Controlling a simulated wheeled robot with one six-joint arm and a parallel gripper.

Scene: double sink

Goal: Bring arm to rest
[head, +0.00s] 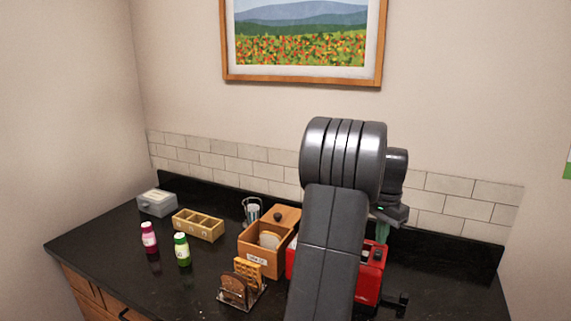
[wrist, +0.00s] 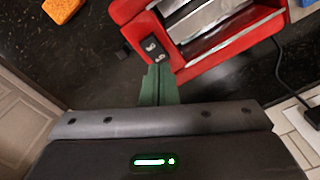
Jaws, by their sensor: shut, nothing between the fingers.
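My gripper (wrist: 158,72) shows in the wrist view with its two green fingers together and nothing between them. The fingertips are beside a corner of a red toaster (wrist: 235,48), near its dark control panel; I cannot tell whether they touch it. In the head view my arm rises in front of the counter, and the gripper (head: 382,232) points down over the toaster (head: 371,274). My arm hides much of the toaster there.
The dark counter (head: 105,245) holds a wooden bread box (head: 258,262), a rack with toast (head: 238,290), a divided wooden tray (head: 198,226), two bottles (head: 149,238) (head: 182,250), a grey box (head: 157,203) and a glass container (head: 252,210). A tiled wall stands behind. The counter's left front is clear.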

